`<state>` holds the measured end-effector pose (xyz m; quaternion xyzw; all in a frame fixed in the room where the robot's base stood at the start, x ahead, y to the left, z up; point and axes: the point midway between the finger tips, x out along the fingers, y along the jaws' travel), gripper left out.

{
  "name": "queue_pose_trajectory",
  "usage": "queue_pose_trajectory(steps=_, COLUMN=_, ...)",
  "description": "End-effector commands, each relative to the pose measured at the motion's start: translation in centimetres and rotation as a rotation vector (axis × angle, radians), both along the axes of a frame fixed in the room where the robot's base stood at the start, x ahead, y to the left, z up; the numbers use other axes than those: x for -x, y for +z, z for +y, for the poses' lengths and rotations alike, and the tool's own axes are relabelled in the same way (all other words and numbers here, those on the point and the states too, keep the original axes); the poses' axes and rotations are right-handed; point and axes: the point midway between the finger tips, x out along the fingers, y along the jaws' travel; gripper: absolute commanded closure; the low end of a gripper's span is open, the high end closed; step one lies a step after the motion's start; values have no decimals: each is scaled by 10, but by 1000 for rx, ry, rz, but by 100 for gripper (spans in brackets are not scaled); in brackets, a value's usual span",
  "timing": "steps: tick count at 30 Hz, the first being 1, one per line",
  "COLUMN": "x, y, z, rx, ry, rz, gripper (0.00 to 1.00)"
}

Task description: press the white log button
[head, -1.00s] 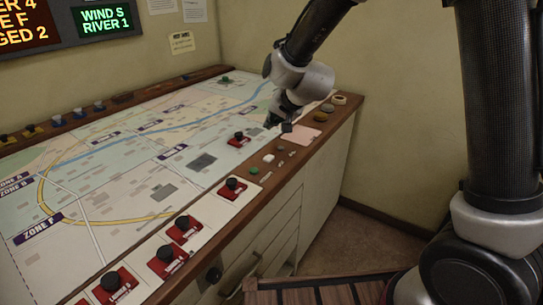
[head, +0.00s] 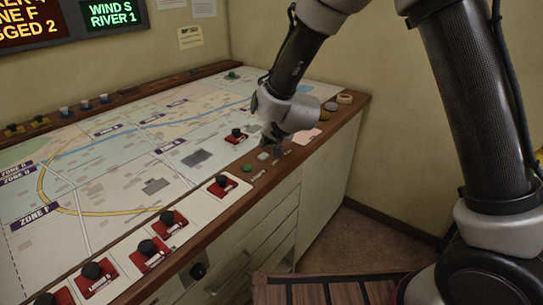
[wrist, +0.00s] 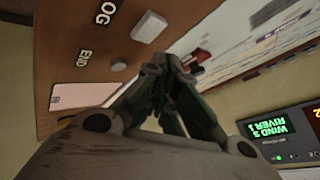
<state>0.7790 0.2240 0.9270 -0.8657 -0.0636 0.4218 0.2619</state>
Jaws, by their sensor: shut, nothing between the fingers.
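The white log button (head: 263,156) sits on the wooden front rim of the console, between a green button (head: 247,168) and my gripper. In the wrist view the white button (wrist: 149,27) shows at the top, beside lettering that reads "OG", cut off by the frame edge. My gripper (head: 273,147) is shut and empty. In the wrist view its fingertips (wrist: 163,66) are just below the white button in the picture, with a visible gap. I cannot tell their exact height above the rim. A grey button (wrist: 118,66) marked "END" is to their left.
Several black knobs on red plates, one nearby (head: 236,135), stand on the map console (head: 120,190). A pink card (wrist: 85,96) lies along the rim past the grey button. Round items (head: 345,98) sit at the far corner. A lit display (head: 108,14) hangs on the wall.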

Motion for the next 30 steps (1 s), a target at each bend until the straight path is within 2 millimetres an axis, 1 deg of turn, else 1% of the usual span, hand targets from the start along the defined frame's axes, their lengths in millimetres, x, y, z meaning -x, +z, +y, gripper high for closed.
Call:
queue_pose_trajectory(steps=3, x=-3, y=-8, z=5, rx=0, ry=-2, rz=-1, gripper=100)
queue_pose_trajectory(steps=7, x=-4, y=-11, z=8, rx=0, ry=-2, rz=-1, gripper=100)
queue_pose_trajectory(steps=30, x=-5, y=-11, z=8, rx=0, ry=-3, rz=-1, gripper=100)
